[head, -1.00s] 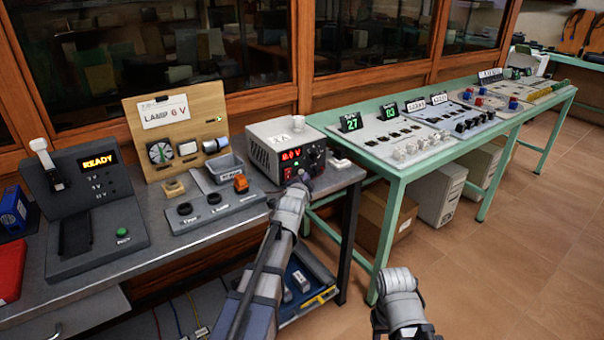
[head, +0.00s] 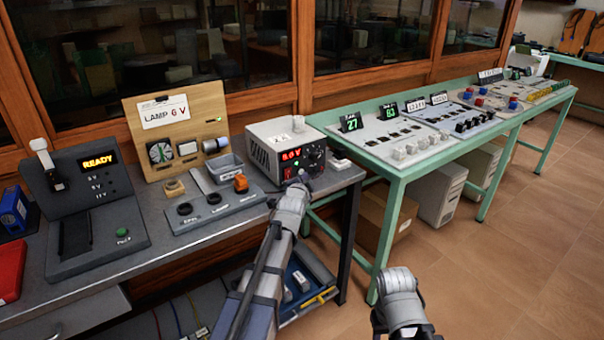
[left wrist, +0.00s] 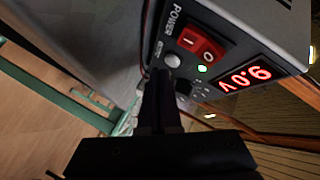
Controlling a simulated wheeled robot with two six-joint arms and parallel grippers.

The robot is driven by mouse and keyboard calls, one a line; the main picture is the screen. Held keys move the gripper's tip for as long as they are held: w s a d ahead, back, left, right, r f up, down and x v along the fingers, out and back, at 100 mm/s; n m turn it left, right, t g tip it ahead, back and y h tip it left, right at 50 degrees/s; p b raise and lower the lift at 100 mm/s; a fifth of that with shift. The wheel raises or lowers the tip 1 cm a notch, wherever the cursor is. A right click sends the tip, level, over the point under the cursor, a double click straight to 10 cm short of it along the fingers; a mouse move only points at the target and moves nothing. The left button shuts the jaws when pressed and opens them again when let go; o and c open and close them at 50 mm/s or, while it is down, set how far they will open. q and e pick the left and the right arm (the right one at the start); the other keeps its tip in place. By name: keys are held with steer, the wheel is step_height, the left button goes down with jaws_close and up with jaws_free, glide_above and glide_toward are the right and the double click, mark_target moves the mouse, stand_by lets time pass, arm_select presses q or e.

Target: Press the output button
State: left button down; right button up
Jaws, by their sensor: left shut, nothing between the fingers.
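The grey power supply (head: 262,150) stands at the right end of the grey bench, its red display (left wrist: 246,77) reading 6.0 V. The left wrist view shows its front tilted, with a red power switch (left wrist: 202,43), a lit green lamp (left wrist: 202,69) and a small round pale button (left wrist: 172,60). Small lettering beside that button is too blurred to read. My left gripper (head: 299,179) is shut and empty at the front of the supply. In the left wrist view its dark fingertips (left wrist: 160,76) are right at the pale button; I cannot tell if they touch it.
A wooden lamp board (head: 176,135) marked 6 V and a dark READY console (head: 95,205) stand left on the bench. A green table (head: 393,170) with control panels stands to the right.

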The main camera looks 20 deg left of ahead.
arm_select(q)
steer(key=shift+a, duration=0.1)
stand_by(0.5)
steer(key=shift+w+a, duration=0.3)
stand_by(0.5)
steer(key=shift+s+d, duration=0.3)
steer(key=shift+d, duration=0.05)
stand_by(0.3)
steer(key=s+d, duration=0.3)
steer(key=d, duration=0.1)
steer(key=shift+s+d, duration=0.35)
steer(key=shift+d, duration=0.05)
stand_by(2.1)
